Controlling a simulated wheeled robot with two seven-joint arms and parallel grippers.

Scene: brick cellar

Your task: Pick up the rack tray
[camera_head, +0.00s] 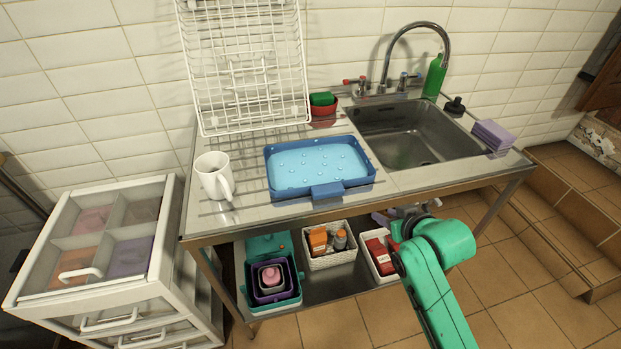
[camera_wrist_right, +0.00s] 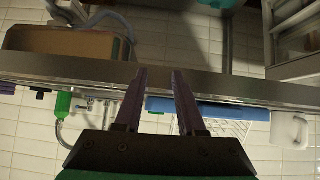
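The rack tray (camera_head: 320,165), as I take it, is a blue rectangular tray with a light-blue floor dotted with drops. It lies flat on the metal counter, with a blue tab at its front edge. In the right wrist view, which is upside down, its blue side (camera_wrist_right: 215,110) shows beyond the counter edge. My right gripper (camera_head: 400,217) is below and in front of the counter edge, to the right of the tray and apart from it. In the wrist view its two dark fingers (camera_wrist_right: 159,72) are parted with nothing between them. My left gripper is not in view.
A white mug (camera_head: 214,176) stands left of the tray. A white wire rack (camera_head: 250,65) leans on the wall behind. A sink (camera_head: 415,135) is to the right. The counter's front edge (camera_head: 420,190) lies above my gripper, and baskets (camera_head: 330,258) fill the shelf below.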

